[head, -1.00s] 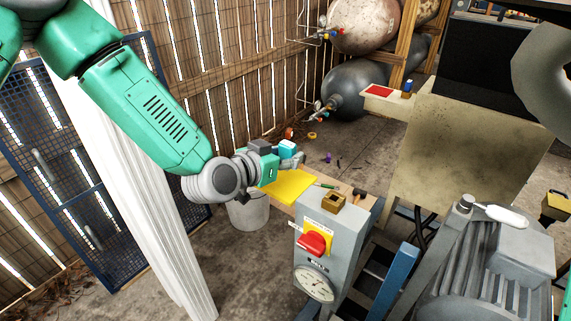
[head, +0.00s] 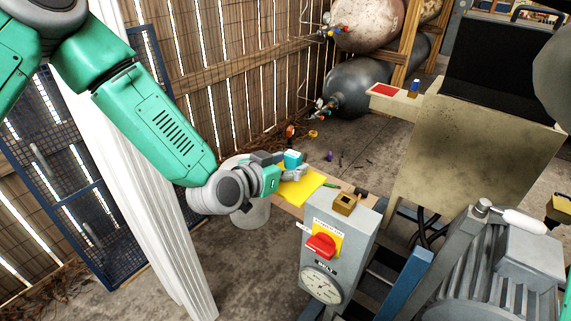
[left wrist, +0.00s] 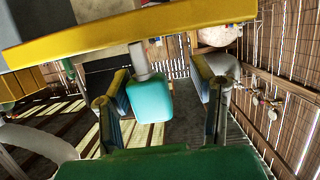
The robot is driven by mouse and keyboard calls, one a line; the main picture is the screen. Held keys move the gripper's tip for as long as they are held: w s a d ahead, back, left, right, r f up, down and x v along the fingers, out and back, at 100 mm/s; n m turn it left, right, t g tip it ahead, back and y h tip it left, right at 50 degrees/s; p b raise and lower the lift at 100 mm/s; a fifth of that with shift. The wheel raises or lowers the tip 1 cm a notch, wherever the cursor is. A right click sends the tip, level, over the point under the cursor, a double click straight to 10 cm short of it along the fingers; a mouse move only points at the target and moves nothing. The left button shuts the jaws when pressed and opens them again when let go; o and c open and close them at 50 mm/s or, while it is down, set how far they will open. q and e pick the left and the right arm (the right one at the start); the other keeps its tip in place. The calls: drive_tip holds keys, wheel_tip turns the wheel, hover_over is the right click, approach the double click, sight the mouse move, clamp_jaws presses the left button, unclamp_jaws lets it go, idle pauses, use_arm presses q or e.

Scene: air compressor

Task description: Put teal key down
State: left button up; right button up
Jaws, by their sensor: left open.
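The teal key (head: 293,158) shows in the head view as a small teal block at my left gripper (head: 296,172), over the far end of the yellow mat (head: 302,189). In the left wrist view the key's teal head (left wrist: 152,101) and grey shaft (left wrist: 140,60) lie between the two fingers of my left gripper (left wrist: 163,100). The fingers are open, with gaps showing on both sides of the head. I cannot tell whether the key touches a surface. My right gripper is not in view.
The mat lies on a wooden board (head: 290,208). A brass-coloured block (head: 344,204) sits on the grey control box (head: 338,250) with its red knob (head: 321,246). A white bucket (head: 252,213) stands below my left wrist. A shelf with a red pad (head: 384,90) is farther back.

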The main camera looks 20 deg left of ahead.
use_arm(q)
drive_tip(key=shift+d+r, duration=0.15)
drive_tip(key=shift+r, duration=0.15)
drive_tip(key=shift+s+r, duration=0.15)
drive_tip(key=shift+s, duration=0.15)
drive_tip(key=v, duration=1.1)
drive_tip(key=s+a+f+n+g+y, duration=0.1)
drive_tip(key=s+f+g, duration=0.2)
drive_tip(key=s+f, duration=0.35)
drive_tip(key=s+f+g+y, duration=0.1)
drive_tip(key=s+f+g, duration=0.2)
drive_tip(key=f, duration=0.6)
drive_tip(key=s+a+f+n+g+y, duration=0.1)
drive_tip(key=s+a+f+g, duration=0.2)
drive_tip(key=s+f, duration=0.2)
drive_tip(key=s+a+f+n+g+y, duration=0.1)
drive_tip(key=s+f, duration=0.5)
drive_tip(key=s, duration=0.6)
drive_tip(key=a+g+y, duration=0.1)
drive_tip(key=a+g, duration=0.1)
drive_tip(key=g, duration=0.1)
drive_tip(key=shift+f, duration=0.3)
drive_tip(key=shift+a, duration=0.1)
